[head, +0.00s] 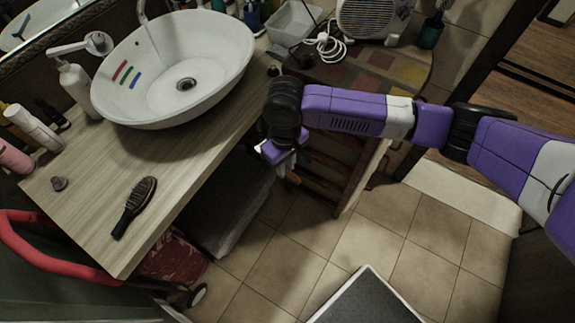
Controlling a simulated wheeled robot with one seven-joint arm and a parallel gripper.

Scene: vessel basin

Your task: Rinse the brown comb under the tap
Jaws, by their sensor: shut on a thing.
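My gripper (286,170) is below the wrist, off the counter's right edge and in front of the wooden shelf stand. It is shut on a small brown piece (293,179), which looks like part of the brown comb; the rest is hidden. The white basin (215,35) sits on the counter to the upper left, apart from my gripper. The tap (143,12) shows at the top, over the basin's far side, with a pale streak like running water below it. The basin has a dark drain and red, green and blue marks on its inner wall.
Bottles stand left, with a white pump bottle (78,90) beside the basin. A heater (372,18) and cable stand on the tiled stand top.

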